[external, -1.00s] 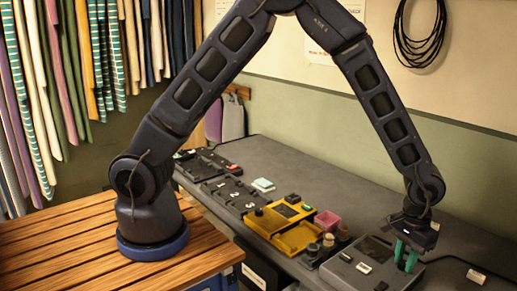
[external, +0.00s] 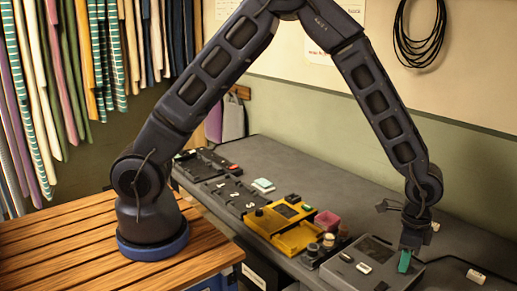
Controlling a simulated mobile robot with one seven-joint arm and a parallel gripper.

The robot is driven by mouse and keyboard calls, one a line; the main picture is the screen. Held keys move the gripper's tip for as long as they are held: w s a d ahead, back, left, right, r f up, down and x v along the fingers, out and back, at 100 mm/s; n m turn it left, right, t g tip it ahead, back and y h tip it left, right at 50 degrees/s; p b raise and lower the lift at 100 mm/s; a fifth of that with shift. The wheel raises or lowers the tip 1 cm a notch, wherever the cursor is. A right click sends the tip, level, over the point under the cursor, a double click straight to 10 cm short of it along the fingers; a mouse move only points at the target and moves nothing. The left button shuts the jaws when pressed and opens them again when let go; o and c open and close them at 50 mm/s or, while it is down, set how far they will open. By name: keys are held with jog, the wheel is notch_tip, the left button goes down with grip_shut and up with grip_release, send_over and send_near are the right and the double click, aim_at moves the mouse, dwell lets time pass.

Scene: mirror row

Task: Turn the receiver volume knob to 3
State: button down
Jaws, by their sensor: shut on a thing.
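The receiver looks to be the grey box (external: 340,272) at the near right end of the bench, with a dark panel and pale buttons on top. My gripper (external: 404,266) points down over the right part of this box, with its green fingertips at the top surface. One finger mostly covers the other from this side. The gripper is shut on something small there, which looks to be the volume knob. The knob itself and any scale marks are hidden behind the fingers, so its setting cannot be read.
A yellow device (external: 270,221) with an open tray stands left of the grey box, with a pink container (external: 327,221) and several dark knobs between. Darker panels lie farther back. A small pale block (external: 476,276) lies right of the box, joined to it by a cable.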

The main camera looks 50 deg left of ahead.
jog(key=shift+m, duration=2.2)
jog(key=c, duration=1.2)
grip_release()
notch_tip(320, 180, up, 11)
